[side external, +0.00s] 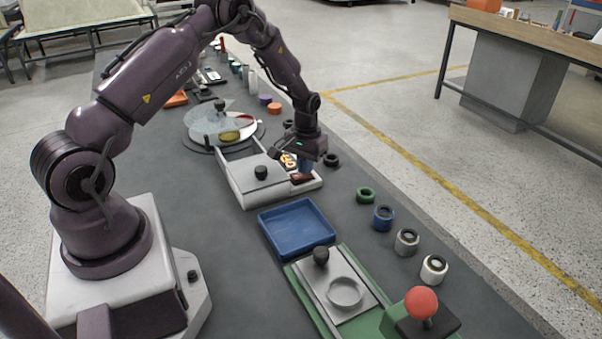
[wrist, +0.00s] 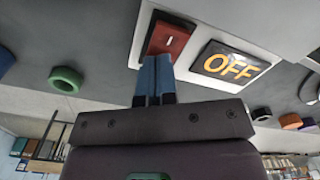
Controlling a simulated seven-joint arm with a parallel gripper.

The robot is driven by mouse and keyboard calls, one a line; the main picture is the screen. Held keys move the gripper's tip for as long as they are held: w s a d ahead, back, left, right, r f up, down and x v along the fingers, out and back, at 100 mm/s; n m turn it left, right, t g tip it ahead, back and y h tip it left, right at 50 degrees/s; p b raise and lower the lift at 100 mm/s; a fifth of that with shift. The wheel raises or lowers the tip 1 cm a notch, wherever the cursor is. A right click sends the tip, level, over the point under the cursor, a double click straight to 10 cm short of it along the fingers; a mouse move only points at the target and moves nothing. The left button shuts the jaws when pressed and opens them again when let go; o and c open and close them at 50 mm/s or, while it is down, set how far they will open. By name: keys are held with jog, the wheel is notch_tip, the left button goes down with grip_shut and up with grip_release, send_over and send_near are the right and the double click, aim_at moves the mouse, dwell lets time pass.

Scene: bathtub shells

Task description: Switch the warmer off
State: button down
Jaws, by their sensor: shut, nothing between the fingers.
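The warmer (side external: 243,183) is a pale flat box with a black knob on its top, in the middle of the bench in the side view. Its red rocker switch (wrist: 171,37) bears a white line mark and sits in a pale frame. A black panel with yellow "OFF" lettering (wrist: 231,66) lies beside the switch; it also shows in the side view (side external: 288,160). My gripper (wrist: 157,60) is shut and empty, its blue fingertips at the near end of the switch and covering part of it. I cannot tell whether they press on it.
A blue tray (side external: 297,252) lies in front of the warmer. A green-based fixture (side external: 317,308) with a red ball knob (side external: 421,302) stands nearer the camera. Several rings and cups, including a green ring (side external: 366,195), line the right edge. A round glass-covered dish (side external: 204,126) stands behind.

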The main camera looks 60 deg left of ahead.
aim_at(299, 177)
jog(key=shift+r, duration=3.45)
jog(key=shift+s+d+f+g, duration=0.2)
jog(key=shift+s+d, duration=0.05)
jog(key=shift+s, duration=0.35)
jog(key=shift+s+d+f+g, duration=0.2)
jog(key=shift+s+d, duration=0.05)
jog(key=shift+s, duration=0.35)
jog(key=s+d+r+m+t, duration=0.3)
jog(key=s+d+r, duration=0.6)
jog(key=r, duration=0.3)
jog(key=s+d+r+m+t, duration=0.3)
jog(key=s+d+r, duration=0.6)
jog(key=s+r, duration=0.2)
jog(key=v, duration=0.2)
jog(key=shift+r, duration=0.35)
jog(key=shift+w, duration=0.1)
